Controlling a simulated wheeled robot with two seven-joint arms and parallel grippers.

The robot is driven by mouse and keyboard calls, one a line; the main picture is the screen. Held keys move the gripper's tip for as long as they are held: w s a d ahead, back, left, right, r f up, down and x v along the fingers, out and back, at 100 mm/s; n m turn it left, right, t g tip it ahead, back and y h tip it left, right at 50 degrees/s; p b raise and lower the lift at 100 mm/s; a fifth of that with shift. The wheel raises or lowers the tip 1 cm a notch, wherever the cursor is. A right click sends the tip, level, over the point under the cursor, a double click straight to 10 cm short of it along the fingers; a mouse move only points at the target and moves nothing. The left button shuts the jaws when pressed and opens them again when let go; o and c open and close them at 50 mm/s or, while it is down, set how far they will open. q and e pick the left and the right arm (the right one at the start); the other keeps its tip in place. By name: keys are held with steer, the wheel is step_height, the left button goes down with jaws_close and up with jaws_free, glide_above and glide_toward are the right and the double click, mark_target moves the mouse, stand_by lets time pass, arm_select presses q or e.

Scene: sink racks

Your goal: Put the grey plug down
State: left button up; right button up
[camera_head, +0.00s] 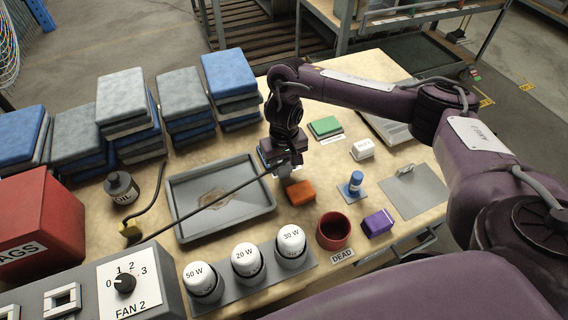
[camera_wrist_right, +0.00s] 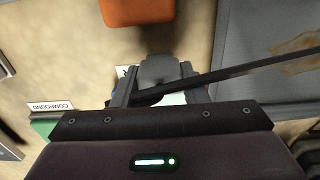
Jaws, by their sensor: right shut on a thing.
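My right gripper (camera_head: 283,160) is above the table, just right of the grey tray (camera_head: 222,192). In the right wrist view its two fingers (camera_wrist_right: 160,88) are closed around the grey plug (camera_wrist_right: 158,68), whose rounded grey end sticks out past them. A black cord (camera_head: 215,200) runs from the gripper across the tray to the lower left; it also shows in the wrist view (camera_wrist_right: 250,75). In the head view the plug is mostly hidden by the gripper. Whether it touches the table is unclear. My left gripper is not in view.
An orange block (camera_head: 300,192) lies close to the gripper. A green block (camera_head: 325,127), a blue-and-white item (camera_head: 353,184), a red cup (camera_head: 334,231) and a purple block (camera_head: 378,223) stand nearby. Bulbs labelled in watts (camera_head: 246,260) and a fan switch panel (camera_head: 128,288) line the front.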

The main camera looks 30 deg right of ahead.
steer(key=o, duration=1)
steer(key=shift+f, duration=0.1)
steer(key=shift+c, duration=0.2)
